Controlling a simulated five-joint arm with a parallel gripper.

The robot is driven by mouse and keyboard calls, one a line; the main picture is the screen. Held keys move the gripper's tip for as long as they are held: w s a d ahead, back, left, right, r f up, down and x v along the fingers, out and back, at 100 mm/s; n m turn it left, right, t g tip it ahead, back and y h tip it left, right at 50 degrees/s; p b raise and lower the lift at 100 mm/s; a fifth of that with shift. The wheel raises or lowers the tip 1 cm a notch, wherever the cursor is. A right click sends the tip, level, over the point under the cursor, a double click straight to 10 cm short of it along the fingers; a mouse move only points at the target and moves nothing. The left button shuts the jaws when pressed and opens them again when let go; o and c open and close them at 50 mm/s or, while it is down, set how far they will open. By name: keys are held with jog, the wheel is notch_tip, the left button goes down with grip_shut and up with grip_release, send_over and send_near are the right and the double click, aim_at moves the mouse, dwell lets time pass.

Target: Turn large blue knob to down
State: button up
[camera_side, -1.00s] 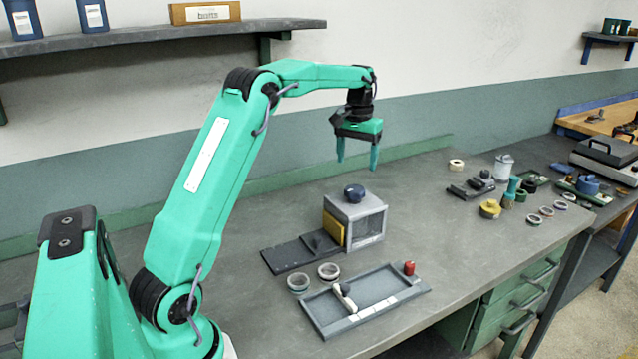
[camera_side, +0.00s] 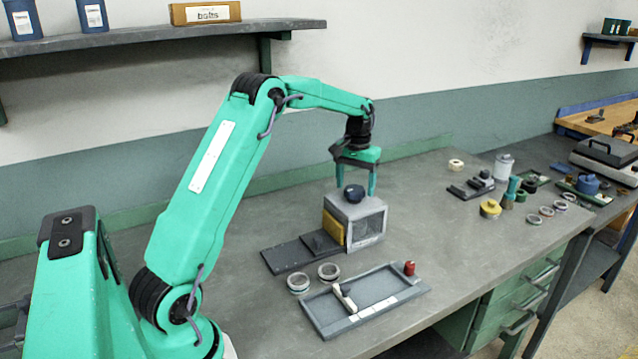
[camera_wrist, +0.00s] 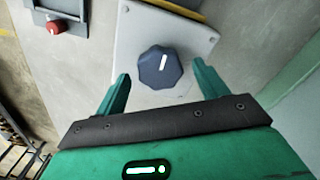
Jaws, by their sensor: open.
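The large blue knob (camera_side: 354,193) sits on top of a grey box (camera_side: 362,222) in the side view. In the wrist view the knob (camera_wrist: 160,67) is dark blue and many-sided, with a white mark running roughly up and down, slightly tilted. The grey box top (camera_wrist: 190,40) shows around it. My gripper (camera_side: 356,187) is open and points down at the knob, with its fingers just above or around knob height. In the wrist view the two fingers (camera_wrist: 160,80) are apart, one on each side of the knob's near edge. I cannot tell whether either finger touches it.
A tray (camera_side: 325,322) with a light lever and a red knob (camera_side: 409,268) lies in front of the box. Two rings (camera_side: 299,283) lie beside the dark plate (camera_side: 283,254). Several small parts crowd the right of the bench. The bench behind the box is clear.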

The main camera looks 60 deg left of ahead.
jog(key=shift+f, duration=0.25)
jog(key=c, duration=1)
jog(key=shift+m, duration=0.3)
jog(key=o, duration=1)
jog(key=shift+r, duration=0.15)
